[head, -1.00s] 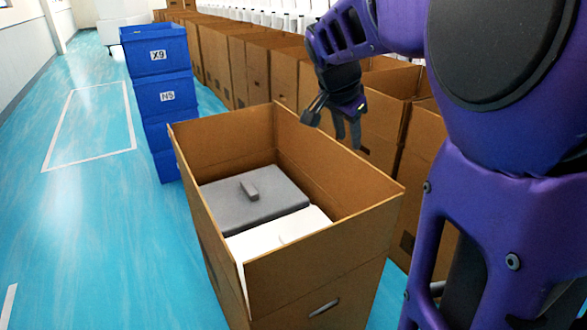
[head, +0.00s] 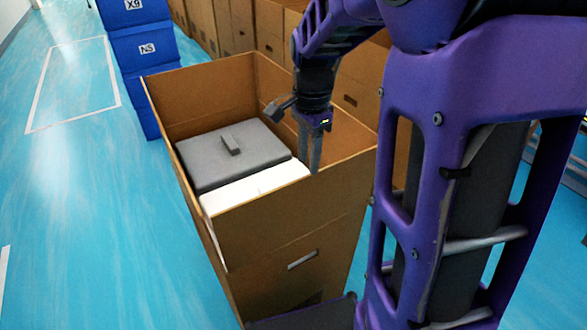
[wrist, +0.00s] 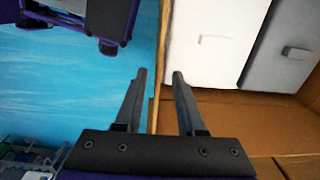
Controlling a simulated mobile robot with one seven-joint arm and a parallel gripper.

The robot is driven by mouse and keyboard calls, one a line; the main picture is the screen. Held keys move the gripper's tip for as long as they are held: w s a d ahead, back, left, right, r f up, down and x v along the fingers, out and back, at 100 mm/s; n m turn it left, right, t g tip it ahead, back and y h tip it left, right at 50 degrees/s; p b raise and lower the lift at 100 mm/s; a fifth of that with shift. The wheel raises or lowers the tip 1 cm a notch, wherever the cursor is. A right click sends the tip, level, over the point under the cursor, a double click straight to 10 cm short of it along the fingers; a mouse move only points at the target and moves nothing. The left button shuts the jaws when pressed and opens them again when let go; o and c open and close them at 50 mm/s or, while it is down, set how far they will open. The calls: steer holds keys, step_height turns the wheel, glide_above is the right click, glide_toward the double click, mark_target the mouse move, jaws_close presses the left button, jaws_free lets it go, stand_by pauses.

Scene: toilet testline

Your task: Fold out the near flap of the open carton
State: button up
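The open brown carton (head: 190,105) stands with its flaps upright. Its near flap (head: 285,215) rises above a crease in the near wall. My gripper (head: 312,160) is at the right part of this flap's top edge, pointing down. In the wrist view, my gripper (wrist: 159,76) is open, one finger on each side of the thin flap edge (wrist: 157,50), with gaps showing. Inside the carton lie a grey block with a handle (head: 230,155) and a white piece (head: 250,188); both also show in the wrist view.
Blue stacked crates (head: 145,50) stand behind the carton at the left. A row of brown cartons (head: 235,35) runs along the back. The blue floor (head: 100,230) at left is clear. My own base is close to the carton's near side.

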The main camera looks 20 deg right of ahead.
steer(key=b, duration=0.1)
glide_above(306, 208)
step_height(306, 208, down, 10)
steer(key=shift+w+r, duration=0.1)
jaws_close()
stand_by(1.5)
